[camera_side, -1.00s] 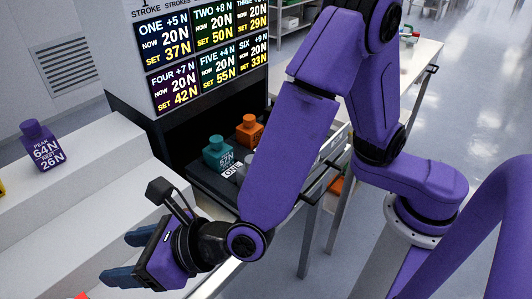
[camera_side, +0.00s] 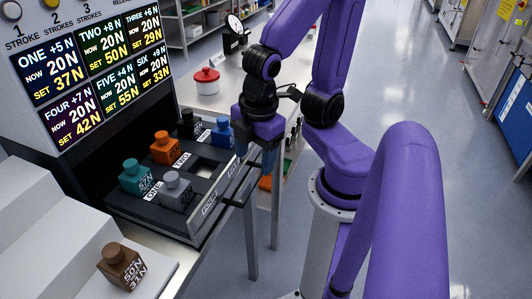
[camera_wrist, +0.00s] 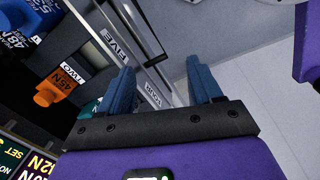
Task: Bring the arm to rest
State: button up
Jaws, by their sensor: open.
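My gripper (camera_side: 262,167) points downward at the front right edge of the open drawer (camera_side: 210,205), close to its handle in the picture. Its two blue fingers are spread with nothing between them. In the wrist view my gripper (camera_wrist: 160,78) shows both fingers apart, with the drawer front, its labels and the pale floor beyond. Whether the fingers touch the drawer edge cannot be told.
The drawer holds bottle-shaped blocks: teal (camera_side: 136,179), orange (camera_side: 166,152), grey (camera_side: 175,192), blue (camera_side: 222,135) and black (camera_side: 188,125). A brown block (camera_side: 121,268) stands on the lower left ledge. Floor at right is clear.

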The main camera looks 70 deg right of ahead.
jog(key=s, duration=0.1)
jog(key=m, duration=0.1)
jog(key=s+g, duration=0.1)
jog(key=shift+s+d+r+y, duration=0.15)
jog(key=shift+s+d+y, duration=0.15)
jog(key=shift+y, duration=0.1)
